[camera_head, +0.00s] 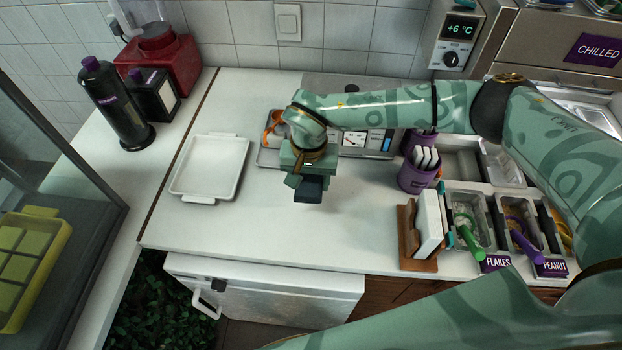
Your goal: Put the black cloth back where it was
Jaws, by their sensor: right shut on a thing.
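My right gripper (307,182) hangs over the white counter (250,235), pointing down, near the middle of the view. It is shut on a small dark piece that appears to be the black cloth (309,191), just below the jaws. The gripper body hides part of it, and I cannot tell whether it touches the counter. My left gripper is not in view.
A white tray (211,168) lies to the left. Behind my right arm stands a metal appliance (363,142). To the right are a purple cup (416,175), a wooden holder (409,240) and topping bins (466,207). A white fridge (275,290) sits below the counter.

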